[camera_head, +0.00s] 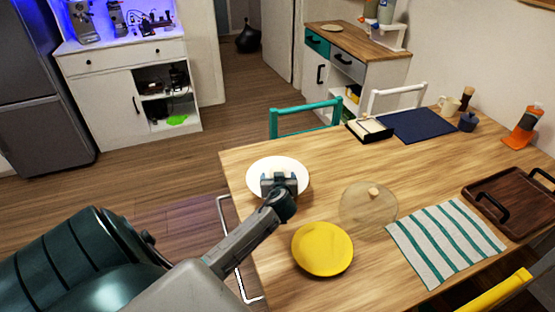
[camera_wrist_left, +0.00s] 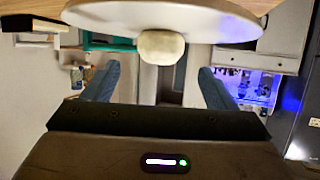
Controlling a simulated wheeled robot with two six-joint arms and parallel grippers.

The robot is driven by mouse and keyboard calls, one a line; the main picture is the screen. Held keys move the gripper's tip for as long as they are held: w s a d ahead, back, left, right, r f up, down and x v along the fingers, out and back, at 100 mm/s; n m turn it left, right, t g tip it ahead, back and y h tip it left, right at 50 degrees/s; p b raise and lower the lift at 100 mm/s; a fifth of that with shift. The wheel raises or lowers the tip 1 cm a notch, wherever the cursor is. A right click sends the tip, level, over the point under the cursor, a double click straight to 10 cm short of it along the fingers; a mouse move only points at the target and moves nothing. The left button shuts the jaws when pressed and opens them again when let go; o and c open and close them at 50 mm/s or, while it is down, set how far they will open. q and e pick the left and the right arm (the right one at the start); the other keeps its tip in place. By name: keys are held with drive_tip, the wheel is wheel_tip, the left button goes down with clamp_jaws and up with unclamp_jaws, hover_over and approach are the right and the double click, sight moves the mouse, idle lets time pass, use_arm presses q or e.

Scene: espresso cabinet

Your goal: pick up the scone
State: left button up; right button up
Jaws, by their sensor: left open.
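A pale cream, rounded lump that looks like the scone (camera_wrist_left: 161,47) shows at the upper middle of the left wrist view, against the white plate (camera_wrist_left: 225,25). In the head view the white plate (camera_head: 262,166) lies near the table's far left corner. My left gripper (camera_head: 279,181) is over this plate and hides the scone there. In the wrist view the blue fingers of my left gripper (camera_wrist_left: 155,80) are spread apart with a clear gap. The scone lies beyond the fingertips, roughly in line with the gap, and does not touch them. My right gripper is not in view.
On the wooden table (camera_head: 240,212) are a yellow plate (camera_head: 323,249), a clear lid with a wooden knob (camera_head: 368,208), a striped cloth (camera_head: 445,243) and a dark tray (camera_head: 512,200). A teal chair (camera_head: 305,121) stands at the far edge. Bare wood surrounds the white plate.

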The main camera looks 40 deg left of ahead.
sight(278, 170)
use_arm(q)
drive_tip(key=shift+w+a+f, duration=0.2)
drive_tip(key=shift+w+a, duration=0.05)
drive_tip(key=shift+a, duration=0.05)
drive_tip(key=shift+w+a+f, duration=0.15)
drive_tip(key=shift+a, duration=0.05)
drive_tip(key=p+x, duration=0.2)
drive_tip(key=x, duration=0.1)
drive_tip(key=shift+w+a+f, duration=0.15)
drive_tip(key=shift+w+f, duration=0.05)
drive_tip(key=shift+w, duration=0.05)
drive_tip(key=shift+w+a+f, duration=0.15)
drive_tip(key=shift+a+f, duration=0.1)
drive_tip(key=c, duration=1.1)
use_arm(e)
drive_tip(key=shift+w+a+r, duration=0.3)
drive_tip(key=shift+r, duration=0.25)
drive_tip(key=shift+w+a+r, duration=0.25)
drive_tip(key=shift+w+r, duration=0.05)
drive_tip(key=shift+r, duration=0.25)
use_arm(q)
drive_tip(key=shift+o, duration=0.2)
